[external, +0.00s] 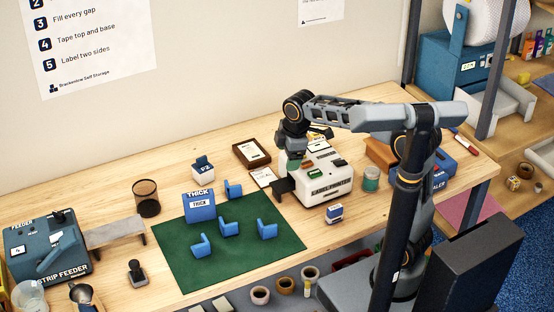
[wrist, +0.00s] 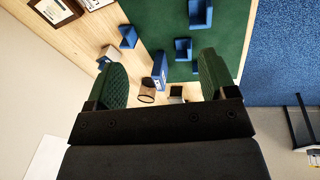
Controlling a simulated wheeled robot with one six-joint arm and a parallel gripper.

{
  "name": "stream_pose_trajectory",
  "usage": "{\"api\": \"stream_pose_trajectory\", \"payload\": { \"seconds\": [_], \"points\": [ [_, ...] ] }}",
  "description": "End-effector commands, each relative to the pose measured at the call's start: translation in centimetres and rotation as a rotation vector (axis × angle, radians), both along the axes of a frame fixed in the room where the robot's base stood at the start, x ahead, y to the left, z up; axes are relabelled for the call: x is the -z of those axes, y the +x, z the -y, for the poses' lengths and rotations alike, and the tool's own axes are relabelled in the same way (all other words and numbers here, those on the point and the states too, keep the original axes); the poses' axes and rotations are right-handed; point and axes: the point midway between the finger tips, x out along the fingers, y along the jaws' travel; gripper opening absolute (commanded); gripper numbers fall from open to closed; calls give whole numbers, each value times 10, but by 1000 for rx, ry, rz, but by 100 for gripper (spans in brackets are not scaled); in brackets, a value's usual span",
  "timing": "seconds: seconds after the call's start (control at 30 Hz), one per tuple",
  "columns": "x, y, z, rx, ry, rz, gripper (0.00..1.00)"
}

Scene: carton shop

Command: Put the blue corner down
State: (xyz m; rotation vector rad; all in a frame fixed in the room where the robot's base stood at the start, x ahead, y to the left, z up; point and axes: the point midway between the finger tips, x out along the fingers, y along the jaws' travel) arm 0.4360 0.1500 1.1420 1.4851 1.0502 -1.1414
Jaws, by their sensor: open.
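Several blue corners lie on or by the green mat (external: 190,270). In the external view one is at the back (external: 233,190), one in the middle (external: 229,228), one at the front left (external: 201,247) and one at the right (external: 267,230). Another small blue piece (external: 203,161) sits on a white block behind the mat. My gripper (external: 294,162) is above the label printer, right of the mat. In the wrist view its green-padded fingers (wrist: 160,82) are wide apart with nothing between them. Blue corners (wrist: 201,14) show beyond the fingertips there.
A blue box marked THICK (external: 199,207) stands at the mat's back edge. The white label printer (external: 318,178) is under my gripper. A mesh cup (external: 146,198), a grey stand (external: 115,233) and the strip feeder (external: 45,250) are at left. A stamp (external: 334,213) stands at the front right.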

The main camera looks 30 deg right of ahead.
Motion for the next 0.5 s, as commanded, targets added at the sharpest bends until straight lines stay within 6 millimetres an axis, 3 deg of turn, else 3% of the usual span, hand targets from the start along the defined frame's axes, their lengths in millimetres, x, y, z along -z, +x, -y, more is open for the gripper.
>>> {"api": "stream_pose_trajectory", "payload": {
  "seconds": [0.03, 0.2, 0.33, 0.5],
  "points": [
    [-3, -17, 33, 193, 37, 15, 78],
    [8, -70, 102, 759, 163, 53, 78],
    [22, -102, 131, 1062, 242, 75, 78],
    [36, -126, 148, 1286, 306, 92, 78]
  ]
}}
